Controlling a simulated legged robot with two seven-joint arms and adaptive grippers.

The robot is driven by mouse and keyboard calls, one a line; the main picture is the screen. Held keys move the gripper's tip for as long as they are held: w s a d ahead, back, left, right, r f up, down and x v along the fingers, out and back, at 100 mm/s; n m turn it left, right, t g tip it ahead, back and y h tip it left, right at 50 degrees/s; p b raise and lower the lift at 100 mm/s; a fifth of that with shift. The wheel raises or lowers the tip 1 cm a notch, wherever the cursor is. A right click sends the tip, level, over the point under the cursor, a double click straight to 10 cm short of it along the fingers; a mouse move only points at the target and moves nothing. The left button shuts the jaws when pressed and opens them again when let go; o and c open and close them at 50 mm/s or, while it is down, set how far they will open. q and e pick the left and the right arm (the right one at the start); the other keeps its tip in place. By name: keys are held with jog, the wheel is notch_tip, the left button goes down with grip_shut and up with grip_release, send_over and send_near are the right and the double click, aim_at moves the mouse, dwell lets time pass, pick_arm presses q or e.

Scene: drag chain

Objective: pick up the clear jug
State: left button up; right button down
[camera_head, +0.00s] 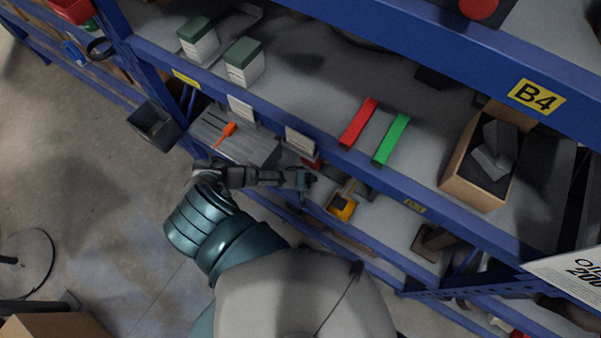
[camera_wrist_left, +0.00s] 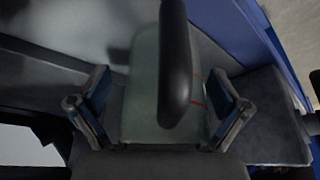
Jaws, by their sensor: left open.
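The clear jug (camera_wrist_left: 143,95) is a pale see-through body with a thick dark handle (camera_wrist_left: 176,65). In the left wrist view it lies between the two open fingers of my left gripper (camera_wrist_left: 160,80), one finger on each side. I cannot tell whether either finger touches it. In the head view my left gripper (camera_head: 304,180) reaches to the lower shelf, below the front beam of the upper shelf. I cannot make out the jug there. My right gripper is not in view.
The blue shelf rack holds a red bar (camera_head: 358,122), a green bar (camera_head: 391,139) and a cardboard box (camera_head: 466,180). A yellow item (camera_head: 342,207) lies right of my gripper. A grey bin (camera_head: 155,126) is at left. Open floor lies left.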

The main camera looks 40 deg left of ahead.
pick_arm(q)
jog(key=shift+s+a+f, duration=0.1)
jog(key=shift+a, duration=0.4)
jog(key=c, duration=1.2)
jog(key=shift+d, duration=0.25)
